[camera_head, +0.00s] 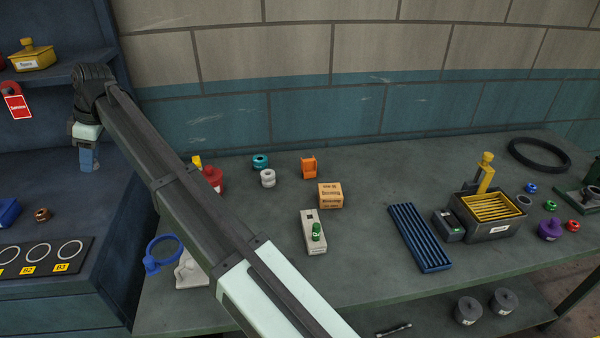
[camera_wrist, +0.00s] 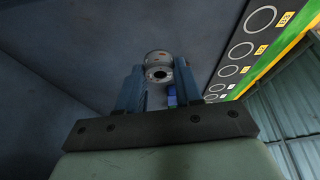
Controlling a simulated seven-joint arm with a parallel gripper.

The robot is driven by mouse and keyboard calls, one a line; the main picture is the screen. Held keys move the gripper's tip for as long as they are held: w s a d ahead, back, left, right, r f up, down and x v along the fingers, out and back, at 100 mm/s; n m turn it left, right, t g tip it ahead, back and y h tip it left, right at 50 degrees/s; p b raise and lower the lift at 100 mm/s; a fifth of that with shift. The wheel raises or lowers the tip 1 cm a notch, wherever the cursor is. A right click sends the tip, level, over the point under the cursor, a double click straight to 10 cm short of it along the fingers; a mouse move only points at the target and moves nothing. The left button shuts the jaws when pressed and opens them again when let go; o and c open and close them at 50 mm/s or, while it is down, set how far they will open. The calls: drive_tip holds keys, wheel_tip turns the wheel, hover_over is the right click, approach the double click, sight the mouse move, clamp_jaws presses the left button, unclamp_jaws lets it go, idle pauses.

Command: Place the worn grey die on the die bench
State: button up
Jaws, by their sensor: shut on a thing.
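My gripper (camera_head: 88,160) hangs over the dark blue bench at the left, fingers pointing down. In the wrist view, my gripper (camera_wrist: 160,85) has its two blue fingers shut on a grey, spotted round die (camera_wrist: 158,58) with a dark hole. The die cannot be made out in the head view. A black board (camera_head: 48,268) with white rings and yellow labels, B2 and B3 among them, lies at the front of that bench. The board (camera_wrist: 244,48) also shows at the right of the wrist view. I cannot tell whether the die touches any surface.
A copper-brown ring (camera_head: 42,214) and a blue block (camera_head: 8,212) sit behind the board. A shelf (camera_head: 60,76) with a yellow box and a red tag is above. The green-grey table (camera_head: 370,270) at the right holds many small parts.

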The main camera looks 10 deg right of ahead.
drive_tip(key=w+d+f+m, duration=0.2)
drive_tip(key=w+d, duration=0.4)
drive_tip(key=d, duration=0.4)
drive_tip(key=m+t+h, duration=0.4)
drive_tip(key=m+t, duration=0.1)
drive_tip(key=m, duration=1)
hover_over(265, 206)
drive_tip(key=s, duration=0.2)
wheel_tip(265, 206, down, 9)
drive_tip(key=shift+w+f, duration=0.2)
drive_tip(key=shift+w, duration=0.05)
drive_tip(key=shift+f, duration=0.1)
drive_tip(key=shift+f, duration=4.95)
